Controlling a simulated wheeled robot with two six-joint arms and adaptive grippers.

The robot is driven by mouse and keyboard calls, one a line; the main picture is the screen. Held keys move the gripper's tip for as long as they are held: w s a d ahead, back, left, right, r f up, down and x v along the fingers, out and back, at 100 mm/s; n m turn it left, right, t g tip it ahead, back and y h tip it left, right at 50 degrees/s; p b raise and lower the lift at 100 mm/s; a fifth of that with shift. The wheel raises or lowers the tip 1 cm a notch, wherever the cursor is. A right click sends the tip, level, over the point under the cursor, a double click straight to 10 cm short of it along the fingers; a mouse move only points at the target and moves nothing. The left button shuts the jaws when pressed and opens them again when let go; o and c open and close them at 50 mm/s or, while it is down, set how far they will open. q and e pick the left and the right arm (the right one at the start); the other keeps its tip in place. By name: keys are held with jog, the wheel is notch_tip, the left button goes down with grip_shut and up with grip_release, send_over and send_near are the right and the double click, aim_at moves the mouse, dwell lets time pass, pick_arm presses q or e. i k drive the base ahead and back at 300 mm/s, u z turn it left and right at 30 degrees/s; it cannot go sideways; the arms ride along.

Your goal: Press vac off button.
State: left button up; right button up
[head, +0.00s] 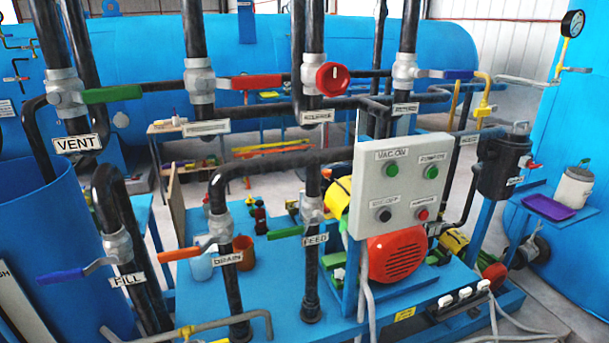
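A light grey control panel (407,190) stands upright on a blue post right of centre in the head view, its face turned toward me. It carries two green buttons on top: one under the VAC ON label (391,170) and one (431,172) whose label looks like PUMP ON. Below are a black button (385,214), under a small label that seems to read VAC OFF, and a red button (422,214), whose label is too small to read surely. Nothing covers the buttons. Neither of my grippers shows in this view.
Black pipes with coloured valve handles, such as the orange DRAIN handle (179,254) and green FEED handle (285,233), stand left of the panel. A red motor (398,256) sits below it on a blue base (290,297). The space before the panel face looks clear.

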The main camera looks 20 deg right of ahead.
aim_at(386, 215)
jog(key=z, duration=1.25)
